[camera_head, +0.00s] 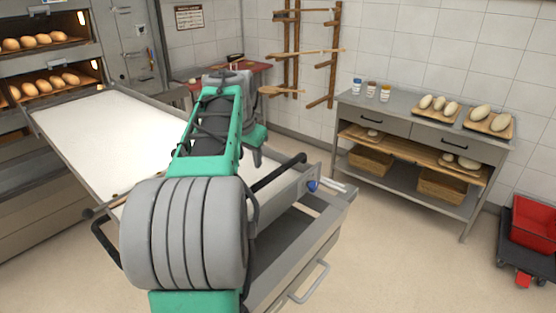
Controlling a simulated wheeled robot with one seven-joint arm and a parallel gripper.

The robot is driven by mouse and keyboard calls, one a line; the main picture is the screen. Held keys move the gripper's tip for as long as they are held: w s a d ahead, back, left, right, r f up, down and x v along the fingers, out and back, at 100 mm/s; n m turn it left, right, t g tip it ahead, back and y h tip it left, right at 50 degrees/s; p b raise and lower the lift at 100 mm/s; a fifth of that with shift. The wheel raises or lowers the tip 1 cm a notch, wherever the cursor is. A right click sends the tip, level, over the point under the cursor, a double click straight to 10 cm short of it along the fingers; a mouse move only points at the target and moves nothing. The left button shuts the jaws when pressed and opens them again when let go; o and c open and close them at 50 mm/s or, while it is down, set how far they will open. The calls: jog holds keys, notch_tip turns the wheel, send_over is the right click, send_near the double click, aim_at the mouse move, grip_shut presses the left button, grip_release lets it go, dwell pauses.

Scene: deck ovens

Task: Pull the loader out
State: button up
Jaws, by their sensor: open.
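The loader (105,130) is a long flat white belt in a metal frame. Its far end lies at the oven front on the left, and its near end comes toward me. A black bar handle (280,172) crosses the near end; its middle is hidden behind my arm. A blue knob (312,185) sits at the loader's right corner. My grey and green arm rises over the near part of the loader and bends down again.
Deck ovens (50,85) with bread stand at the left. A metal frame with a rail handle (312,284) is under the loader's near end. A grey worktable (410,115) with loaves stands at right, beside a red crate (533,222). Floor between is clear.

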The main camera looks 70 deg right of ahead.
aim_at(285, 165)
jog(key=s+d+r+m, duration=0.1)
jog(key=s+d+m, duration=0.2)
jog(key=s+d, duration=0.35)
jog(key=shift+g, duration=0.4)
jog(key=f, duration=0.2)
jog(key=s+d+f, duration=0.1)
jog(key=f, duration=0.1)
jog(key=f+p, duration=0.1)
jog(key=f, duration=0.2)
jog(key=shift+s+d, duration=0.2)
jog(key=shift+s, duration=0.15)
jog(key=shift+c, duration=0.5)
grip_shut()
